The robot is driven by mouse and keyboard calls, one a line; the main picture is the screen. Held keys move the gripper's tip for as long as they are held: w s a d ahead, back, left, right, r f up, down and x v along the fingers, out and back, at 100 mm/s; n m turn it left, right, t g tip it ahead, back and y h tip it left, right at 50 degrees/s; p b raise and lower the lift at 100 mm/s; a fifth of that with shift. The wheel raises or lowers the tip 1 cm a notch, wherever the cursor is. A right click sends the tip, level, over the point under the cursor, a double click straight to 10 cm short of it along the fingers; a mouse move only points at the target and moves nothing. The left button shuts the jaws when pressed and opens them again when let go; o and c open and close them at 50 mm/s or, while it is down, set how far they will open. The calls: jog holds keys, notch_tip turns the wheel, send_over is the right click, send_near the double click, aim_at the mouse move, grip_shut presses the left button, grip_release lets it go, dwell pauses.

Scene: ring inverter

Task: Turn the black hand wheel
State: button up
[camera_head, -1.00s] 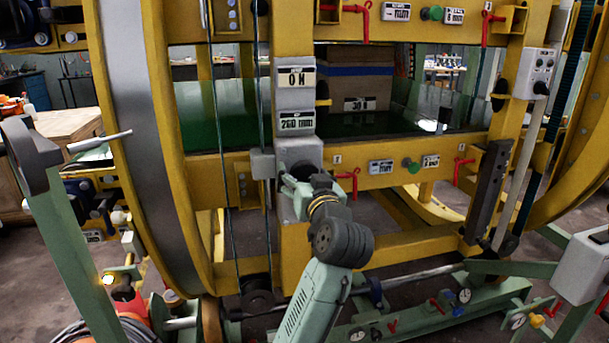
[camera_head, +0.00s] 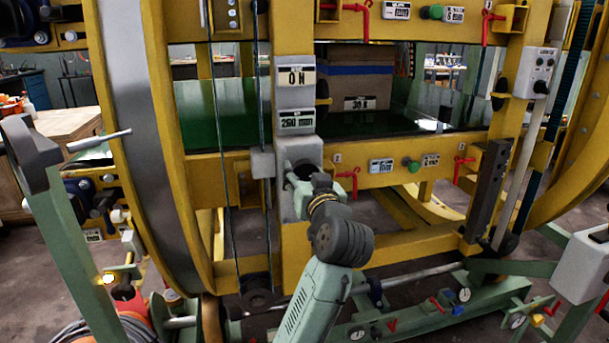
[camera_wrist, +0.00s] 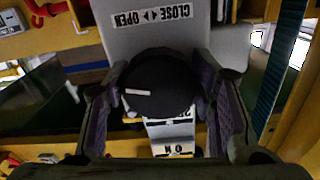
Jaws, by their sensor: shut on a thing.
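The black hand wheel (camera_wrist: 160,85) is a round dark knob with a white mark on its left side, in the middle of the wrist view. It sits on a grey box (camera_head: 313,151) on the yellow frame, below the "0 N" and "260 mm" displays. My gripper (camera_wrist: 165,105) has one finger on each side of the wheel and is shut on it. In the head view my gripper (camera_head: 301,188) is in front of the grey box and hides most of the wheel. A CLOSE/OPEN label (camera_wrist: 153,16) shows upside down beside the wheel.
Yellow beams (camera_head: 225,170) surround the box. Two thin dark cables (camera_head: 222,130) run just left of it. Red levers (camera_head: 348,180) and a green button (camera_head: 411,166) are to its right. A green lower rail (camera_head: 430,310) crosses below.

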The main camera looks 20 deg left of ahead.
jog(key=shift+m, duration=0.3)
jog(key=m, duration=0.5)
jog(key=shift+m+p, duration=0.3)
jog(key=shift+p, duration=0.05)
jog(key=m+p, duration=0.1)
jog(key=m, duration=0.4)
jog(key=shift+a+r+m, duration=0.1)
jog(key=shift+m, duration=0.3)
jog(key=shift+m, duration=0.3)
jog(key=o, duration=1.1)
jog(key=shift+o, duration=0.2)
jog(key=shift+s, duration=0.1)
jog(key=v, duration=1.2)
